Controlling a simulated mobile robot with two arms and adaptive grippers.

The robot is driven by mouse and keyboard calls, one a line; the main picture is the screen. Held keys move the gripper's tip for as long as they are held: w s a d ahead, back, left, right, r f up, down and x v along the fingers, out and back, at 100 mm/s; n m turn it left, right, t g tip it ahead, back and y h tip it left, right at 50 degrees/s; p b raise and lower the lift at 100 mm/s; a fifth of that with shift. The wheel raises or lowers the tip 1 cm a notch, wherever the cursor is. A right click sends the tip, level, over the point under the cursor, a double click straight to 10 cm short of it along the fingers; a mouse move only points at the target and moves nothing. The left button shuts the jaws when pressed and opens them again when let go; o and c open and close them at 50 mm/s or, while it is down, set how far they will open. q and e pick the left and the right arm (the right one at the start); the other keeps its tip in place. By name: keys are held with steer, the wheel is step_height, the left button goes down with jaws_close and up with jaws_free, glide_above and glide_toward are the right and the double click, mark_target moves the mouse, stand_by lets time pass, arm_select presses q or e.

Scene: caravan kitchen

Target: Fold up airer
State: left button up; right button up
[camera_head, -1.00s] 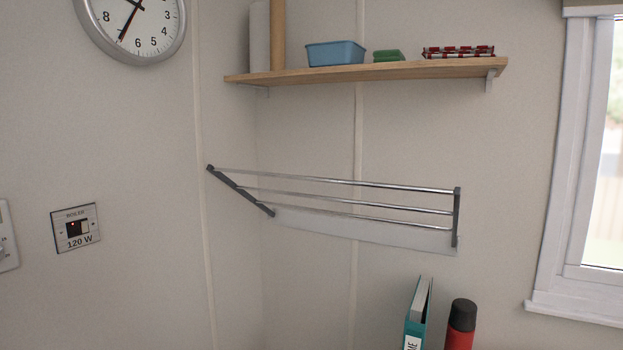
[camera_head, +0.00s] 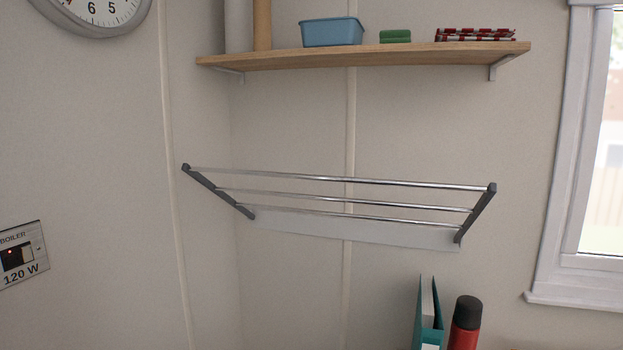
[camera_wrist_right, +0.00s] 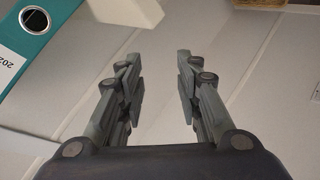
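The airer (camera_head: 340,181) is fixed to the wall below the shelf in the head view. Its three metal rails run between two dark grey side arms. The arms slope up and outward from a pale wall plate (camera_head: 350,230), so the airer stands folded out from the wall. Nothing hangs on the rails. My right gripper (camera_wrist_right: 158,85) shows in the right wrist view, its two fingers apart with nothing between them. The airer is not seen in that view. My left gripper is in neither view.
A wooden shelf (camera_head: 370,54) above the airer holds a blue tub (camera_head: 332,32), green cloths and a red patterned item. Below right stand a teal binder (camera_head: 429,325) and a red flask (camera_head: 466,322). A boiler switch (camera_head: 20,256) is on the left wall, a window at right.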

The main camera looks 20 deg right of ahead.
mark_target(315, 178)
steer(key=w+d+r+n+t, duration=0.1)
steer(key=w+r+n+t, duration=0.3)
steer(key=r, duration=0.8)
steer(key=w+d+r+n+t, duration=0.15)
steer(key=w+r+t, duration=0.35)
steer(key=r, duration=0.7)
steer(key=a+r+n+y, duration=0.3)
steer(key=r+n+y, duration=0.6)
steer(key=r+n, duration=0.4)
steer(key=a+r+n+y, duration=0.4)
steer(key=r+n+y, duration=0.55)
steer(key=r, duration=0.65)
steer(key=shift+n+t+h, duration=0.3)
steer(key=shift+n+h, duration=0.45)
steer(key=shift+n, duration=0.05)
steer(key=p+x, duration=0.2)
steer(key=x, duration=0.2)
steer(key=p+x, duration=0.2)
steer(key=x, duration=0.2)
steer(key=shift+w+r+p, duration=0.15)
steer(key=shift+w+p, duration=0.15)
steer(key=shift+w, duration=0.1)
steer(key=shift+w+a+r, duration=0.3)
steer(key=shift+w+r, duration=0.05)
steer(key=shift+w, duration=0.1)
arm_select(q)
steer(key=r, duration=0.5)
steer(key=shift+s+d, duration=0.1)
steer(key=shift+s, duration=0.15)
